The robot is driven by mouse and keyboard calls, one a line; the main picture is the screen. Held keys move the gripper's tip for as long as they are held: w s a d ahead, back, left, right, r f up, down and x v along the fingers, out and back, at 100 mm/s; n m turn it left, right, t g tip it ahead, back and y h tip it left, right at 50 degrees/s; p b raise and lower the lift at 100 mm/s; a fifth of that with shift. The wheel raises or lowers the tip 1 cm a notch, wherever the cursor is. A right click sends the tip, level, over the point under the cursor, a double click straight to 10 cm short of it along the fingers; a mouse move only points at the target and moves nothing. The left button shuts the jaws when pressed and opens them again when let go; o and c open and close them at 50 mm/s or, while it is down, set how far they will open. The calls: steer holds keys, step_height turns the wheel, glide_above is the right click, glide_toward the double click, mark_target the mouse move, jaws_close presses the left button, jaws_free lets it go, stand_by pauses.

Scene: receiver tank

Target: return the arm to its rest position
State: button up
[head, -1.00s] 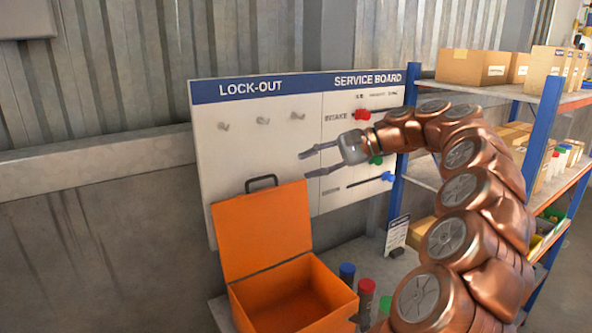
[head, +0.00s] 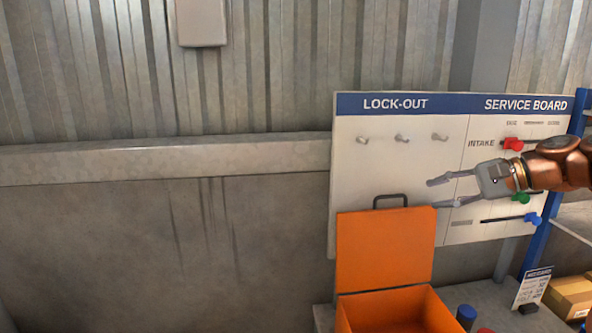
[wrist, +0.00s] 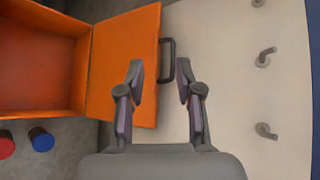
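My gripper (head: 440,193) is open and empty in front of the white board (head: 385,175) marked LOCK-OUT and SERVICE BOARD. In the head view my copper-coloured arm reaches in from the right edge, and most of it is out of the picture. In the wrist view the two fingers of my gripper (wrist: 158,85) are apart with nothing between them. Behind them show the lid and dark handle of the open orange box (wrist: 125,65).
The orange box (head: 385,250) stands open below the board. Several bare hooks (head: 400,138) and red, green and blue handles (head: 512,143) are on the board. A blue-topped cylinder (head: 466,316) stands beside the box. A shelf post (head: 540,240) is at the right.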

steer(key=s+a+f+n+g+h, duration=0.25)
steer(key=s+a+f, duration=0.35)
steer(key=a, duration=0.4)
steer(key=s+a+f+n+g+h, duration=0.1)
steer(key=s+a+f+n+g, duration=0.3)
steer(key=s+a, duration=0.55)
steer(key=s+d+f+n+g+h, duration=0.1)
steer(key=s+d+f+n+h, duration=0.1)
steer(key=s+f, duration=0.6)
steer(key=s+d+f+n+g+h+b, duration=0.1)
steer(key=s+f+n+h, duration=0.2)
steer(key=s+f+h, duration=0.2)
steer(key=s+f, duration=0.3)
steer(key=s, duration=0.4)
steer(key=shift+d, duration=0.4)
steer(key=shift+s+d, duration=0.1)
